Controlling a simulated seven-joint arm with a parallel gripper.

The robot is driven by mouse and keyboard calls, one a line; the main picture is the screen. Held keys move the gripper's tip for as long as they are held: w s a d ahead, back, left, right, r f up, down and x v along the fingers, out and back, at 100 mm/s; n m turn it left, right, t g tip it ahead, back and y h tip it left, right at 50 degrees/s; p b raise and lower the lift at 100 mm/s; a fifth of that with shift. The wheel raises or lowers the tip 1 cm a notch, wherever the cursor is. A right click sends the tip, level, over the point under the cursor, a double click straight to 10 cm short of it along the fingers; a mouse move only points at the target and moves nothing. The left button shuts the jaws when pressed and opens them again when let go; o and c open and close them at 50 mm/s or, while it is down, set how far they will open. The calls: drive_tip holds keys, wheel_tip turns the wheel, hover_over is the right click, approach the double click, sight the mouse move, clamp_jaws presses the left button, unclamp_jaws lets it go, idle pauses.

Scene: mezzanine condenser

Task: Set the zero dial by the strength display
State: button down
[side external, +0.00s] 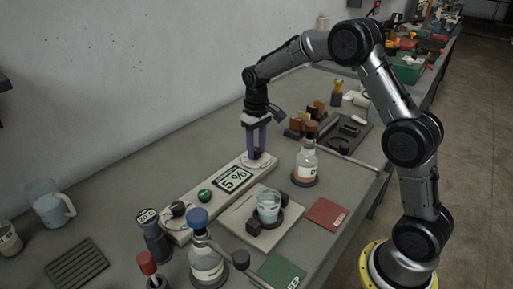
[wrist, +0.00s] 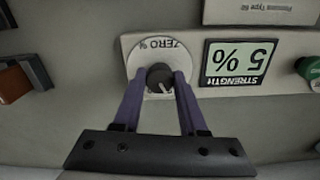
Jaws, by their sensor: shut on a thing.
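The zero dial is a black knob (wrist: 159,76) on a round white plate marked "ZERO %" (wrist: 141,58), upside down in the wrist view. A pale pointer mark on the knob points to the lower right there. My gripper (side external: 256,152) reaches straight down with purple fingers, shut on the knob from both sides. In the side view the fingers hide most of the knob. The strength display (side external: 234,179) lies beside the dial on the same pale panel and reads 5 %. It also shows in the wrist view (wrist: 238,63), labelled "STRENGTH".
Along the panel are a green knob (side external: 204,195) and another black dial (side external: 178,209). A beaker (side external: 268,207) stands on a pale plate in front. A brown-stoppered bottle (side external: 305,163) stands right of my gripper, and a blue-capped bottle (side external: 206,262) at the front.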

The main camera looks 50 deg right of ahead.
sight(256, 150)
drive_tip(key=shift+r+m, duration=0.1)
drive_tip(key=shift+m, duration=0.2)
drive_tip(key=shift+c, duration=2.2)
unclamp_jaws()
wheel_tip(256, 150, up, 14)
drive_tip(key=shift+a, duration=0.1)
